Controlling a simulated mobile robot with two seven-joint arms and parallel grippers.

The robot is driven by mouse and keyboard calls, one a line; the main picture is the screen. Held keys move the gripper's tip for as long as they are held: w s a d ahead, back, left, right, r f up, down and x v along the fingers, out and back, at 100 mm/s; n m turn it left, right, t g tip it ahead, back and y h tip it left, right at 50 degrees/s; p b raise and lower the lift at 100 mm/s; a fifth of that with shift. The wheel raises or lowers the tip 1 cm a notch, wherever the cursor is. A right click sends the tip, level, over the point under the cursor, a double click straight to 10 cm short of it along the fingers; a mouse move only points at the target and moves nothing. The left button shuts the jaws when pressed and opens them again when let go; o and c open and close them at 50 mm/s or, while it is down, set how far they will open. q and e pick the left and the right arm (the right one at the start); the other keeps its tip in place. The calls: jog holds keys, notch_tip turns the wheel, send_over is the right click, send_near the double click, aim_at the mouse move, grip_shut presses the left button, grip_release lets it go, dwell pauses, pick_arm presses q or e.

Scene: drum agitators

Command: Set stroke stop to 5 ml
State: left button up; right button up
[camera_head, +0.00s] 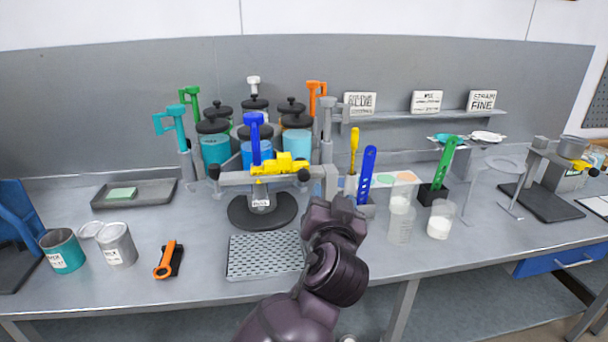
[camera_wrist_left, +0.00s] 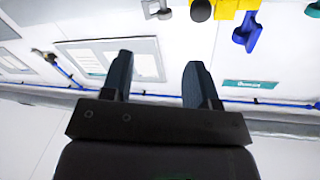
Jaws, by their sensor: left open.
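The dispenser stands at mid-bench, with a grey cross bar (camera_head: 232,178), a yellow block (camera_head: 278,166) and an upright blue handle (camera_head: 255,140). A small dark knob (camera_head: 304,174) sits at the bar's right end. I cannot make out a separate stroke stop or any ml marks. My left gripper (camera_head: 335,207) is right of and in front of the dispenser, its fingers mostly hidden by its own body. In the left wrist view the gripper (camera_wrist_left: 158,80) is open and empty, apart from the yellow part (camera_wrist_left: 228,8) and blue handle (camera_wrist_left: 247,32) at the top edge.
A black round base (camera_head: 262,212) and a perforated tray (camera_head: 264,258) lie left of my arm. A blue scoop (camera_head: 367,172), a yellow tool (camera_head: 354,150) and clear cups (camera_head: 401,222) crowd the right side. Colored canisters (camera_head: 297,143) stand behind.

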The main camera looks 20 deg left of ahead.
aim_at(304, 178)
pick_arm(q)
jog(key=w+a+n+y, duration=0.1)
jog(key=w+a, duration=0.1)
jog(key=w+a+n+g+y+p, duration=0.1)
jog(key=w+a, duration=0.2)
jog(key=w+a+n+y+p, duration=0.1)
jog(key=w+a, duration=0.2)
jog(key=shift+a+f+g, duration=0.1)
jog(key=shift+f+g, duration=0.25)
jog(key=shift+g, duration=0.05)
jog(key=shift+c, duration=0.3)
grip_shut()
